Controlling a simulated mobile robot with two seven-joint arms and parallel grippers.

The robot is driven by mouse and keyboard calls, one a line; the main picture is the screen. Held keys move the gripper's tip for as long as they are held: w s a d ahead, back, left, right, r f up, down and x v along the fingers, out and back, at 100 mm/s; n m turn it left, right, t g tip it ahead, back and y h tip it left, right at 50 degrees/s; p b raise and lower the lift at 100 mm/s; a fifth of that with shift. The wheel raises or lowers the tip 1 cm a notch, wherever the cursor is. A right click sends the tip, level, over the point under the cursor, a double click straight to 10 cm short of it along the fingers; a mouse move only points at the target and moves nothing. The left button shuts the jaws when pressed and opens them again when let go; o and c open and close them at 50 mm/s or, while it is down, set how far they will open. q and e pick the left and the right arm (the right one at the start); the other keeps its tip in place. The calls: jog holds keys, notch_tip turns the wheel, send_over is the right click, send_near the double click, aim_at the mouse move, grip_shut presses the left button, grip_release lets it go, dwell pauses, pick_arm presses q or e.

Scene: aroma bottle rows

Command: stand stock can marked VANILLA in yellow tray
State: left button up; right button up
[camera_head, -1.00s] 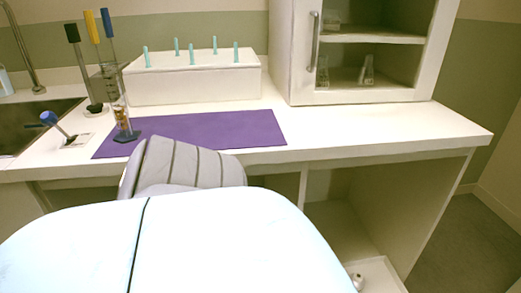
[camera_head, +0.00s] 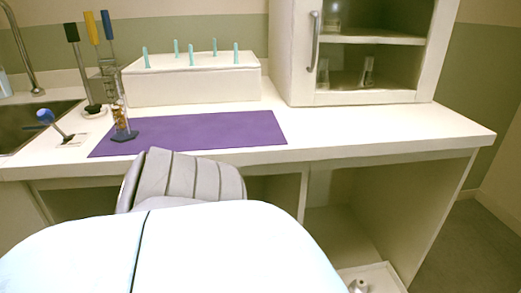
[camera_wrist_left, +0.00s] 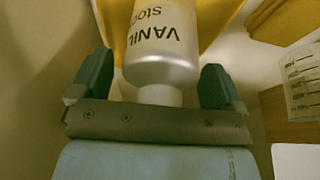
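The stock can marked VANILLA (camera_wrist_left: 160,55) is a pale silvery can in the left wrist view, its lettering upside down in the picture and its narrower neck towards my gripper. My left gripper (camera_wrist_left: 156,75) is open, with one dark finger on each side of the can; a gap shows at the neck. Yellow surfaces, apparently the yellow tray (camera_wrist_left: 215,18), show behind the can. I cannot tell whether the can rests in it, as its far end is out of frame. Neither can, tray nor grippers can be made out in the head view.
A clear graduated container (camera_wrist_left: 301,75) stands right of the fingers. In the head view, my arm covers the lower middle. The counter holds a purple mat (camera_head: 210,132), a glass cylinder (camera_head: 120,115) and a white peg box (camera_head: 190,85). The counter's right end is clear.

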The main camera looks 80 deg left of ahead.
pick_arm(q)
jog(key=shift+r, duration=0.1)
jog(key=shift+p+v, duration=0.85)
jog(key=shift+v, duration=0.4)
jog(key=shift+p+v, duration=0.6)
jog(key=shift+v, duration=0.25)
jog(key=p+v, duration=0.4)
jog(key=v, duration=0.4)
pick_arm(e)
notch_tip(320, 180, up, 7)
jog(key=s+m+t, duration=0.1)
jog(key=t, duration=0.1)
jog(key=shift+m, duration=0.4)
pick_arm(q)
jog(key=shift+s, duration=0.15)
pick_arm(e)
jog(key=shift+s, duration=0.1)
